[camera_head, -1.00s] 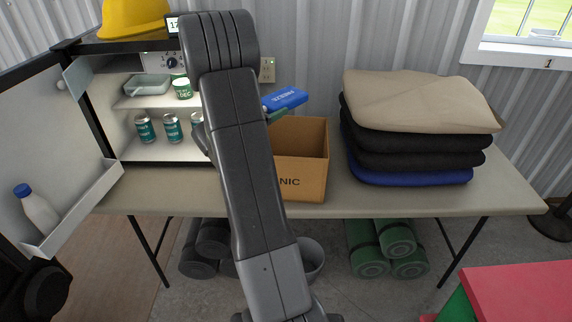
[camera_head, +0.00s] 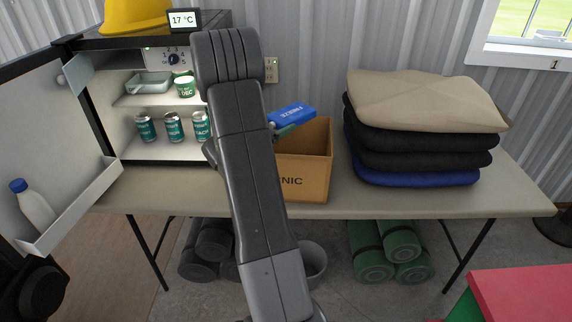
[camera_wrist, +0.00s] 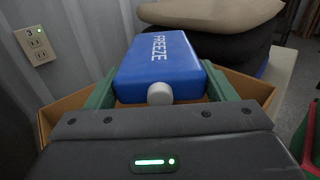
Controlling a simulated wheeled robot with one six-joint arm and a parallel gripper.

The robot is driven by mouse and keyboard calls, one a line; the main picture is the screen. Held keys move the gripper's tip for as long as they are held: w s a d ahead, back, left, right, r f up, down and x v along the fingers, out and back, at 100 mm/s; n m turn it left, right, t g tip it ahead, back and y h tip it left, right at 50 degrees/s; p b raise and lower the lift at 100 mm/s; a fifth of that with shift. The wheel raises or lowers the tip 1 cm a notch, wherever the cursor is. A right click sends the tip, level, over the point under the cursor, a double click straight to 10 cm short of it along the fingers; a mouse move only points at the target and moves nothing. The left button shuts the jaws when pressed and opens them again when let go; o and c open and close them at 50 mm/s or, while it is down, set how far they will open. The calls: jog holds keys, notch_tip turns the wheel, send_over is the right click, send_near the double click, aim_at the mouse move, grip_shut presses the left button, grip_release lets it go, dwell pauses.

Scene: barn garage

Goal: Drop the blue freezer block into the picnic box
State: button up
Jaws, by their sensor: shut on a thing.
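The blue freezer block (camera_head: 292,115), lettered FREEZE, is held up over the picnic box. In the wrist view the block (camera_wrist: 160,62) lies between the two green fingers of my gripper (camera_wrist: 160,98), with its white cap toward the camera. My gripper is shut on it. The picnic box (camera_head: 305,177) is an open brown box lettered NIC where it shows; my arm hides its left part. The box's rim also shows below and around the block in the wrist view (camera_wrist: 260,90). The inside of the box is mostly hidden.
An open fridge (camera_head: 160,105) with several cans stands left, its door (camera_head: 50,130) swung out holding a bottle. A stack of folded blankets (camera_head: 420,130) sits right of the box on the table (camera_head: 460,200). Green rolls (camera_head: 385,250) and a grey bin (camera_head: 313,262) are underneath.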

jog(key=o, duration=1.3)
jog(key=shift+s+a, duration=0.1)
jog(key=b+v, duration=0.1)
jog(key=v, duration=1.2)
jog(key=shift+s+a+r+b, duration=0.1)
jog(key=shift+s+a+b, duration=0.05)
jog(key=shift+a+b, duration=0.15)
jog(key=shift+d, duration=0.1)
jog(key=p+x, duration=0.1)
jog(key=x, duration=1.2)
jog(key=shift+d+p, duration=0.1)
jog(key=shift+p, duration=0.2)
jog(key=shift+w+d+r+p, duration=0.2)
jog(key=shift+w+r+p, duration=0.15)
jog(key=shift+r+p, duration=0.25)
jog(key=shift+s+r, duration=0.15)
jog(key=shift+r, duration=0.4)
